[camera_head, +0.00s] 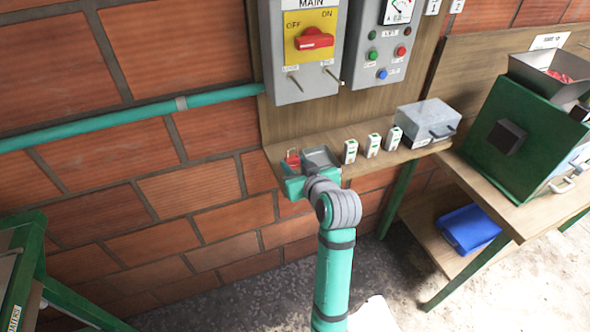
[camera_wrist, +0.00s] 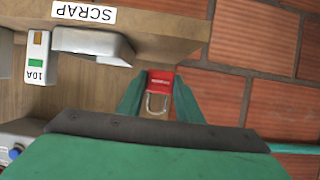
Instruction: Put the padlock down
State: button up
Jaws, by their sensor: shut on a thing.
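The red padlock (camera_wrist: 160,82) is between my gripper's fingers (camera_wrist: 158,100) in the wrist view, with its metal shackle toward the palm. My gripper is shut on it. In the head view the padlock (camera_head: 293,160) shows as a small red shape at the left end of the wooden shelf (camera_head: 412,153), just beyond my gripper (camera_head: 296,180). I cannot tell whether it touches the shelf.
A grey tray (camera_head: 320,157) sits right of the padlock; a SCRAP label (camera_wrist: 84,12) is on the shelf edge. Several white fuses (camera_head: 372,146) and a grey metal box (camera_head: 427,122) stand farther right. The main switch box (camera_head: 303,60) is above.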

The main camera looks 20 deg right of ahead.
notch_tip(320, 180, down, 3)
jog(key=shift+d+r, duration=0.1)
jog(key=shift+r, duration=0.05)
jog(key=shift+w, duration=0.1)
jog(key=shift+f, duration=0.3)
jog(key=o, duration=1.1)
